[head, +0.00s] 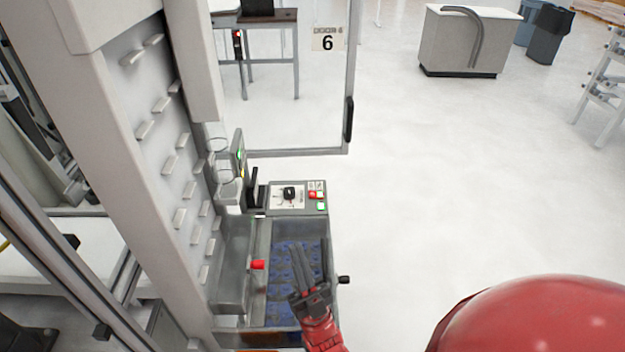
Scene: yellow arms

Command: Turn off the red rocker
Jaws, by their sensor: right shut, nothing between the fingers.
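A grey control panel (272,188) sits at the back of a small bench unit beside the tall machine. A small red switch (312,194) is on its right side, near green and white ones; it seems to be the rocker, but its position is too small to tell. My right gripper (297,252) comes up from the bottom, in front of the panel and apart from it. Its fingers are together and empty, over the blue-patterned tray floor (280,296). My left gripper is out of view.
A red knob (258,265) sticks out at the tray's divider, left of my fingers. A black knob (344,280) sits on the right side. A black lever (253,186) stands left of the panel. A framed door (283,120) stands behind.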

